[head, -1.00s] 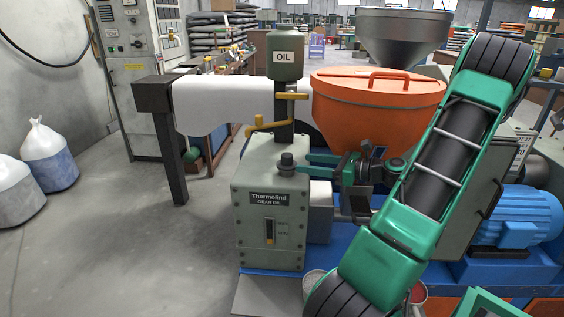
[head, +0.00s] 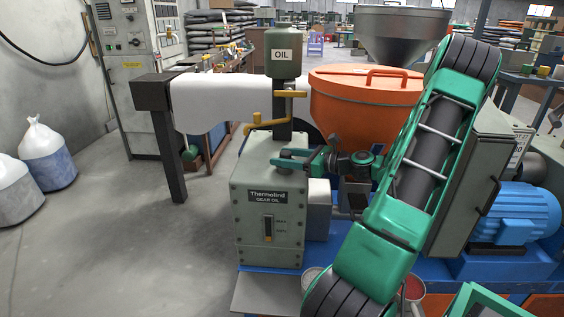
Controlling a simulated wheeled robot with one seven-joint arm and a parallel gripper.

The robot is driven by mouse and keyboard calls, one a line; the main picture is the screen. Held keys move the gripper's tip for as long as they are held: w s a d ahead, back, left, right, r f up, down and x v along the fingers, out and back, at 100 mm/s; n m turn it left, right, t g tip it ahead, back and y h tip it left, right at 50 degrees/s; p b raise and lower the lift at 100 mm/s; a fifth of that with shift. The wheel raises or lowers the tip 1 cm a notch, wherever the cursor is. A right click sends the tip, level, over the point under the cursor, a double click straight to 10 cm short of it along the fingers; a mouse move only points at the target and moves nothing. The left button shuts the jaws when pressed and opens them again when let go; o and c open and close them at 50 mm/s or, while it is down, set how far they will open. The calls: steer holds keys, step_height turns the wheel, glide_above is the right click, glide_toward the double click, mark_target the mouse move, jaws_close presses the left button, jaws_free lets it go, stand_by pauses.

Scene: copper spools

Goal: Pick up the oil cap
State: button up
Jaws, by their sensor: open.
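The oil cap (head: 286,154) is a small dark knob on top of the grey-green gear oil box (head: 268,222). It is partly hidden by my green gripper (head: 287,159). My gripper reaches in from the right, low over the box top, with its fingers at the cap. The jaws are open. I cannot tell whether either finger touches the cap. The cap appears to be still on the box.
A green oil tank (head: 283,53) on a dark post with a yellow lever (head: 265,127) stands just behind the cap. An orange hopper (head: 352,115) is close behind my wrist. Open grey floor (head: 120,240) lies to the left.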

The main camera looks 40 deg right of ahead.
steer(key=c, duration=1.2)
steer(key=shift+o, duration=0.2)
